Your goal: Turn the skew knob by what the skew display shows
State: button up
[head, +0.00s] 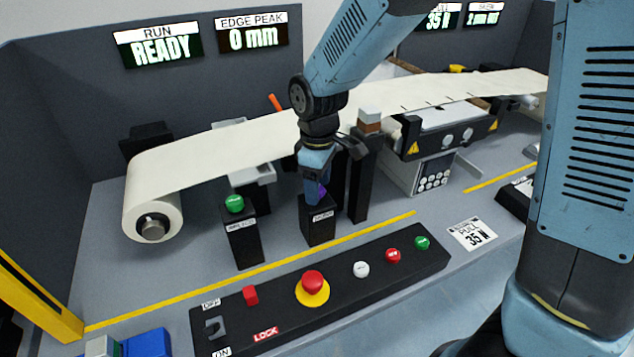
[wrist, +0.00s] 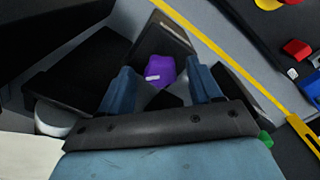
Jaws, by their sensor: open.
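The skew knob is the purple knob (wrist: 160,72) with a small white mark, on top of a black post (head: 318,222). In the head view only a sliver of the purple knob (head: 322,194) shows beside my fingers. My gripper (head: 316,190) points down over the post. In the wrist view its blue fingers (wrist: 157,88) stand apart on either side of the knob, and I cannot tell whether they touch it. The skew display (head: 483,14) at the top right is partly cut off and its small reading looks like "2 mm", the rest unclear.
A post with a green button (head: 235,204) stands left of the knob post, and a taller black post (head: 363,178) stands close on its right. The cream web (head: 215,150) runs behind. A black control panel (head: 330,285) with several buttons lies in front, past a yellow line.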

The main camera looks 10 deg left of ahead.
jog(key=c, duration=1)
jog(key=shift+a, duration=0.1)
jog(key=shift+c, duration=0.3)
jog(key=shift+m, duration=0.4)
jog(key=m, duration=0.2)
jog(key=shift+m, duration=0.3)
jog(key=shift+s+m, duration=0.15)
jog(key=shift+m, duration=2.05)
